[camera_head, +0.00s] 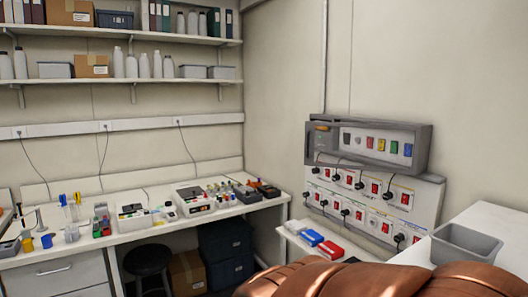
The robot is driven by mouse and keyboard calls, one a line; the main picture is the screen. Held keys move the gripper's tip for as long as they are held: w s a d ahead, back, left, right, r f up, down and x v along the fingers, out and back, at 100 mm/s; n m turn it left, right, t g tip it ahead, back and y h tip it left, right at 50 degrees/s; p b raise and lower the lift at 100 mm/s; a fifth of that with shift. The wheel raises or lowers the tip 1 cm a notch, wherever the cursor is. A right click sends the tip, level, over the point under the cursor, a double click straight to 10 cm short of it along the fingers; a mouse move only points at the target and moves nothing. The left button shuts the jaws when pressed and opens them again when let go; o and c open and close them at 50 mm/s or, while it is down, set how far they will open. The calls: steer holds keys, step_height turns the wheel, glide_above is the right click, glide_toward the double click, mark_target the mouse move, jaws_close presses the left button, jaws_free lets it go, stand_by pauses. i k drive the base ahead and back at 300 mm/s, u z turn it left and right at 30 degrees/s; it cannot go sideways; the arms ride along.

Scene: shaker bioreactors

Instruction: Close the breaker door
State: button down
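A grey breaker box (420,145) is mounted on the right wall, above a panel of sockets and red switches. I cannot tell whether this section is the door, and the door's position is not clear at this size. A copper-coloured part of my own body fills the bottom right. My gripper is not in view.
The socket panel (403,220) has several black plugs and cables. Below it, a small shelf holds red and blue items (320,240). A grey bin (465,243) stands on a white counter (488,222) at right. A cluttered workbench (150,228) runs along the left, with a stool (148,260) beneath.

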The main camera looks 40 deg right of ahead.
mark_target(309, 126)
steer(key=u, duration=0.05)
steer(key=i, duration=1.2)
steer(key=z, duration=0.75)
